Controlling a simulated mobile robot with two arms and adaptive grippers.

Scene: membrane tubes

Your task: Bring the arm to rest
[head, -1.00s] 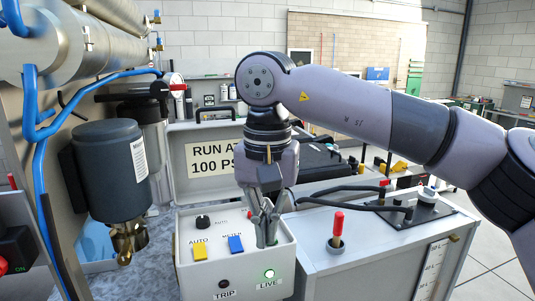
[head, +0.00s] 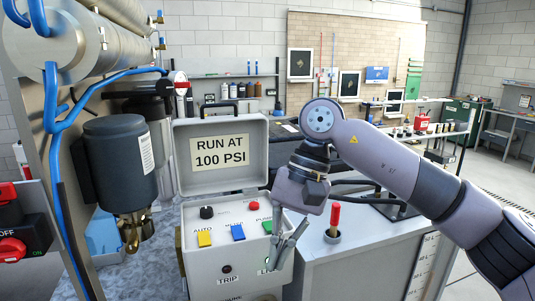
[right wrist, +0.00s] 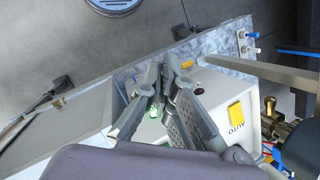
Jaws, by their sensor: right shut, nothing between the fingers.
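My right gripper (head: 274,258) is shut and empty, pointing down in front of the right part of the white control box (head: 212,262). Its fingers partly cover the LIVE label and the green switch (head: 267,227); I cannot tell whether they touch the box. In the right wrist view the fingers of the right gripper (right wrist: 166,88) are over the box, beside a lit green lamp (right wrist: 152,112) and the yellow AUTO switch (right wrist: 236,113). My right arm comes in from the right, bent at the elbow. My left gripper is not in view.
The box's open lid carries a RUN AT 100 PSI sign (head: 220,150). A red-handled lever (head: 334,220) stands close right of the gripper on a grey cabinet (head: 372,255). A dark motor (head: 120,165) and blue hoses are at left. Open floor (head: 465,270) shows at right.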

